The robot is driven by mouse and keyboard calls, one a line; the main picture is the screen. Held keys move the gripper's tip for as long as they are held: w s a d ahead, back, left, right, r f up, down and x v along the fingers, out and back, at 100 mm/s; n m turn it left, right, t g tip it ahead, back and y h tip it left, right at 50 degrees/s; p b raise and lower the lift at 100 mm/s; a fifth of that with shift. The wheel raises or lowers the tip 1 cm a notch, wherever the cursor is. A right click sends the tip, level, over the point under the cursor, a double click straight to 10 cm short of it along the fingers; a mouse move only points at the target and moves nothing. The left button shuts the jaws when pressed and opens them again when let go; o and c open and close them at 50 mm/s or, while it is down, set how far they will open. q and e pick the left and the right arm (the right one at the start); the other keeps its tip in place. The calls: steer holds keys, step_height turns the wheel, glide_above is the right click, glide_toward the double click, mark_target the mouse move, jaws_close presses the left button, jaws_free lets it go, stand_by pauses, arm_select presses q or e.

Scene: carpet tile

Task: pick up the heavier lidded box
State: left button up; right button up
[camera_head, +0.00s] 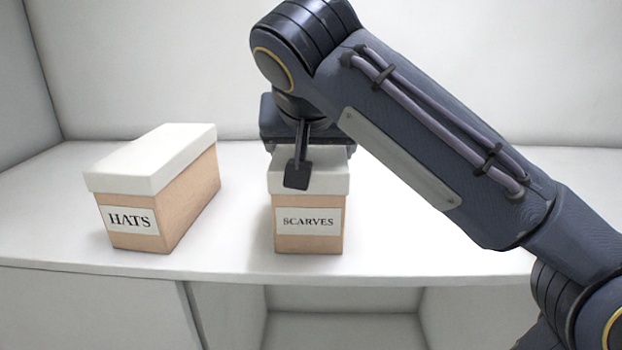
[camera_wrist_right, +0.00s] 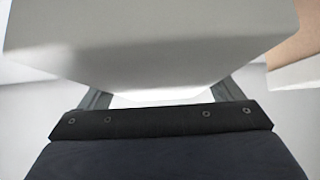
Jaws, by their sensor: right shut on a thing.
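A tan box with a white lid and the label SCARVES (camera_head: 308,222) stands upright on the white shelf. My right gripper (camera_head: 305,170) is over it from above, shut on its lid. In the right wrist view the white lid (camera_wrist_right: 150,45) fills the space between the two fingers (camera_wrist_right: 160,97). A second, longer tan box with a white lid and the label HATS (camera_head: 130,220) stands to the left, untouched. My left gripper is not in view.
The white shelf (camera_head: 230,262) has a front edge just before both boxes, with open compartments below. A gap of bare shelf separates the boxes. White walls stand behind and at the left. My right arm covers the right part of the shelf.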

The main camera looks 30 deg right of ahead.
steer(key=shift+c, duration=1.2)
steer(key=shift+r, duration=0.1)
steer(key=shift+c, duration=0.2)
steer(key=shift+r, duration=0.1)
